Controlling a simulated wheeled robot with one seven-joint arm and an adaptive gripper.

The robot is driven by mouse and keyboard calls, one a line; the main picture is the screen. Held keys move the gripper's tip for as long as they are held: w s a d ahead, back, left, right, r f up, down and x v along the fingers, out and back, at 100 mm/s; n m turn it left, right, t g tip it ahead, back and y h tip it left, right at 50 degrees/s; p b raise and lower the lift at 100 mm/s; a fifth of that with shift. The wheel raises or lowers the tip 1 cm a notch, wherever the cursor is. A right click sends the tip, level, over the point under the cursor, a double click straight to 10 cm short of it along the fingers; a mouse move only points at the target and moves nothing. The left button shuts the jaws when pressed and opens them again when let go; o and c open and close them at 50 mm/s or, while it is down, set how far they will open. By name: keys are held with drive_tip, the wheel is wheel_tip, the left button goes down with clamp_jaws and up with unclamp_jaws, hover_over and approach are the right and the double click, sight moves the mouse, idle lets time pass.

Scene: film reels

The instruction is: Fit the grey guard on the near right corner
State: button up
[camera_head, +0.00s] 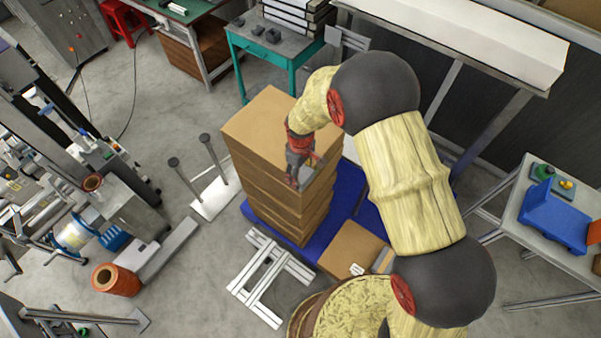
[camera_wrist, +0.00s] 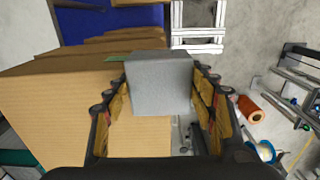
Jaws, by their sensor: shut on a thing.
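A tall stack of brown cardboard boxes (camera_head: 262,122) stands on a blue pallet (camera_head: 347,185). My gripper (camera_head: 301,165) reaches down over the near right part of the stack's top. The grey guard (camera_wrist: 158,82) is between the two fingers (camera_wrist: 158,105) in the wrist view, and the gripper is shut on it. In the head view the guard (camera_head: 306,177) shows only in small part, under the fingers at the near corner. The box cardboard (camera_wrist: 60,105) lies beside and below it in the wrist view. Whether the guard touches the boxes cannot be told.
A lower cardboard box (camera_head: 353,247) sits on the pallet's near side. A white slatted frame (camera_head: 268,277) lies on the floor in front. A teal table (camera_head: 265,45) with small dark pieces stands behind. A grey table (camera_head: 530,205) with a blue bin stands at right.

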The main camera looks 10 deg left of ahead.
sight(301, 173)
drive_tip(key=o, duration=1.1)
drive_tip(key=shift+o, duration=0.2)
drive_tip(key=shift+r, duration=0.1)
drive_tip(key=shift+r+p, duration=0.45)
drive_tip(key=shift+p, duration=0.05)
wheel_tip(301, 173, up, 12)
drive_tip(key=b, duration=0.2)
drive_tip(key=shift+b, duration=0.3)
drive_tip(key=shift+r, duration=0.15)
